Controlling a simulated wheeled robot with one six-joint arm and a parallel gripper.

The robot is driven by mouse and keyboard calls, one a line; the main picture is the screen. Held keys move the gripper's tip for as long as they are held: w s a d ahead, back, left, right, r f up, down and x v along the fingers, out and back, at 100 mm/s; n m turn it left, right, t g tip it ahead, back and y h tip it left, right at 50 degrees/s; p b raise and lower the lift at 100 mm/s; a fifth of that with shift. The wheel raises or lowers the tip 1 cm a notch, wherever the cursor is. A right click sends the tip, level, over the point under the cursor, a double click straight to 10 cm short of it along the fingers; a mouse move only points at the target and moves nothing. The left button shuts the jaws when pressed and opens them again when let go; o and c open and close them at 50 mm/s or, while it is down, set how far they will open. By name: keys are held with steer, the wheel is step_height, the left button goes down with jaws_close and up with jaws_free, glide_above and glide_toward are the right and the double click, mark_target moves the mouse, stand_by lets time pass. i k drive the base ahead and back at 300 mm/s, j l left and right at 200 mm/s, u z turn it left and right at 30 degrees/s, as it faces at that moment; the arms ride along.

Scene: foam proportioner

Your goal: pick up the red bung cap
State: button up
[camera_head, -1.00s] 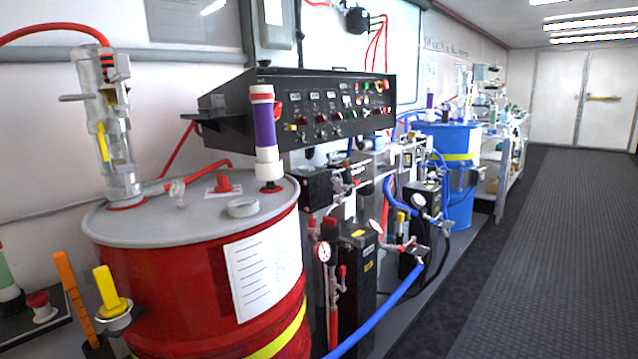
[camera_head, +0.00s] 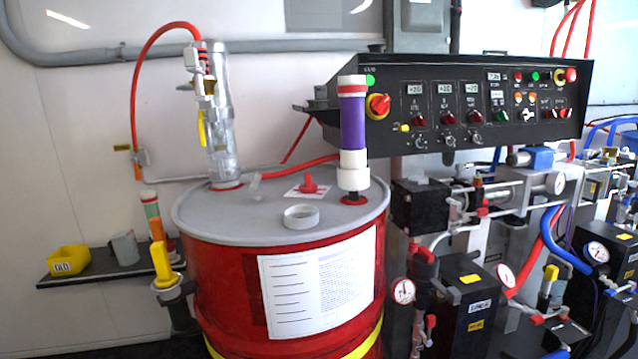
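The red bung cap (camera_head: 309,184) stands upright on a white sheet (camera_head: 296,193) on the grey lid of the red drum (camera_head: 222,285). It has a narrow top and a wider base, and is small in the view.
A purple and white cylinder (camera_head: 353,130) stands upright right of the cap. A black control panel (camera_head: 470,100) is behind. A shelf (camera_head: 100,272) holds a yellow bin (camera_head: 69,260).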

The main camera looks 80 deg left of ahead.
mark_target(308, 187)
steer(key=i+j+u, duration=0.1)
steer(key=u, duration=0.35)
steer(key=i+u, duration=0.15)
steer(key=u, duration=0.3)
steer(key=i+u, duration=0.1)
steer(key=u, duration=0.35)
steer(key=i+u, duration=0.15)
steer(key=u, duration=0.35)
steer(key=i+j+u, duration=0.1)
steer(key=i+u, duration=0.35)
steer(key=u, duration=0.2)
